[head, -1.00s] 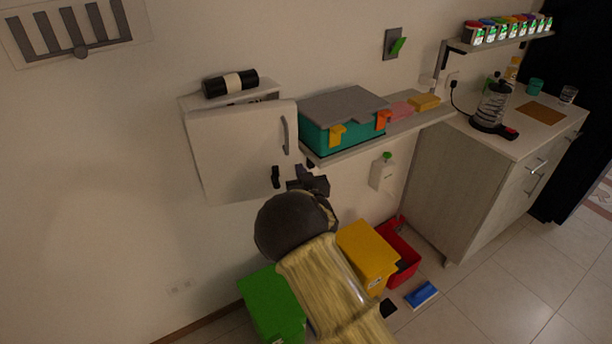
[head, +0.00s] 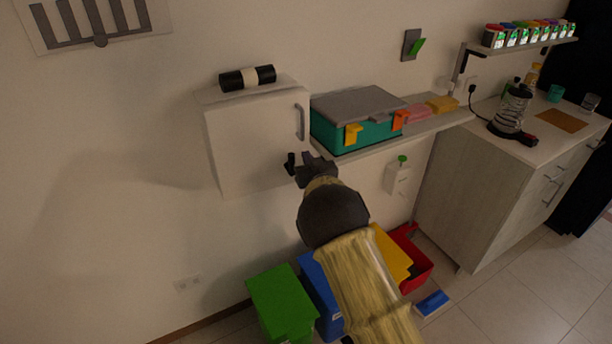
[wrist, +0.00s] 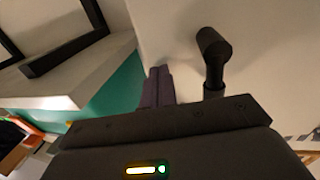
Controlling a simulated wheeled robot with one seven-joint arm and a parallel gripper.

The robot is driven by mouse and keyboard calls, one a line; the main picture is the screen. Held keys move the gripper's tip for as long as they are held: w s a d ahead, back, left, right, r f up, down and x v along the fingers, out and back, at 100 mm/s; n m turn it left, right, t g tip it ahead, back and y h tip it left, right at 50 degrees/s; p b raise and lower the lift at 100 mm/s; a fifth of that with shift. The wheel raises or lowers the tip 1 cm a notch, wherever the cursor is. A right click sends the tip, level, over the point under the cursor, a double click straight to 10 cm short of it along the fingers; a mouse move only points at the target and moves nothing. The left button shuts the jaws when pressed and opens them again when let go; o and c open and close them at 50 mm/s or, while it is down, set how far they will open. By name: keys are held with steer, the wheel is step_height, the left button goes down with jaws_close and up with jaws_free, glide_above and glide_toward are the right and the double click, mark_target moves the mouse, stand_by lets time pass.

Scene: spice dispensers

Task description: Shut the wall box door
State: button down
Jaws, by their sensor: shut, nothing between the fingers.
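The white wall box (head: 228,92) hangs on the wall, and its door (head: 250,150) covers the front. I see no clear gap around the door, but cannot tell if it is fully home. The door has a grey bar handle (head: 300,122) at upper right and a black latch knob (head: 291,163) at lower right. The knob also stands large in the wrist view (wrist: 213,60). My gripper (head: 308,172) is shut and empty beside the knob, at the door's lower right corner. In the wrist view its fingers (wrist: 158,86) are together, left of the knob; contact with the door is unclear.
A black roll (head: 248,78) lies on the box. A shelf (head: 425,128) to the right carries a teal case (head: 365,135) with a grey lid, close to my gripper. Coloured bins (head: 283,305) stand on the floor below.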

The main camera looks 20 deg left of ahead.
steer(key=shift+w+d, duration=0.45)
steer(key=shift+d, duration=0.05)
